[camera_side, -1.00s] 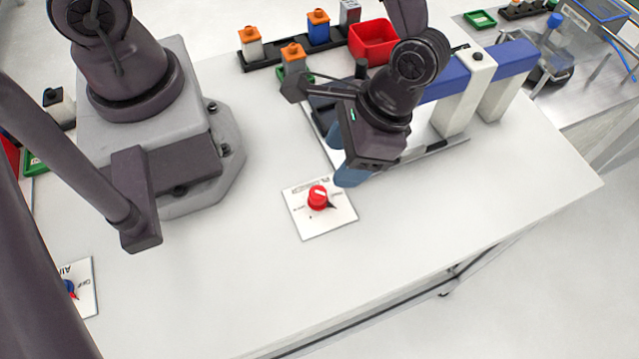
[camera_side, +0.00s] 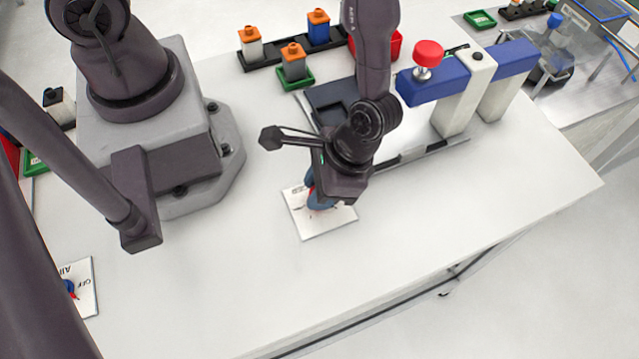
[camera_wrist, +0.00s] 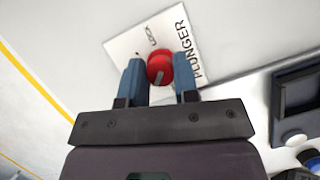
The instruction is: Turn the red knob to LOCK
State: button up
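The red knob (camera_wrist: 160,68) sits on a white plate (camera_side: 328,224) marked PLUNGER and LOCK. In the wrist view, the word LOCK is above the knob, and a grey mark on the knob points toward the bottom of the picture, away from that word. My gripper (camera_wrist: 158,62) is open, with one blue finger on each side of the knob. I cannot tell whether the fingers touch it. In the side view, my gripper (camera_side: 314,195) is over the plate and hides most of the knob.
A blue and white press (camera_side: 455,80) with a red top button (camera_side: 428,53) stands behind to the right. A black rack (camera_side: 285,55) with orange-topped blocks and a red bin (camera_side: 396,47) are at the back. The table front is clear.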

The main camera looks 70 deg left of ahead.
jog(key=c, duration=0.3)
jog(key=m, duration=0.2)
jog(key=m+y, duration=0.1)
jog(key=m, duration=0.1)
jog(key=shift+m+t+y, duration=0.3)
jog(key=shift+t, duration=0.1)
jog(key=m+t, duration=0.1)
jog(key=m, duration=0.2)
jog(key=shift+d+m+y, duration=0.1)
jog(key=shift+m+y, duration=0.3)
jog(key=m+t, duration=0.1)
jog(key=m, duration=0.1)
jog(key=m+t, duration=0.1)
jog(key=m, duration=0.2)
jog(key=shift+s+y, duration=0.1)
jog(key=shift+y, duration=0.3)
jog(key=shift+m+t, duration=0.8)
jog(key=shift+m, duration=1.5)
jog(key=o, duration=0.9)
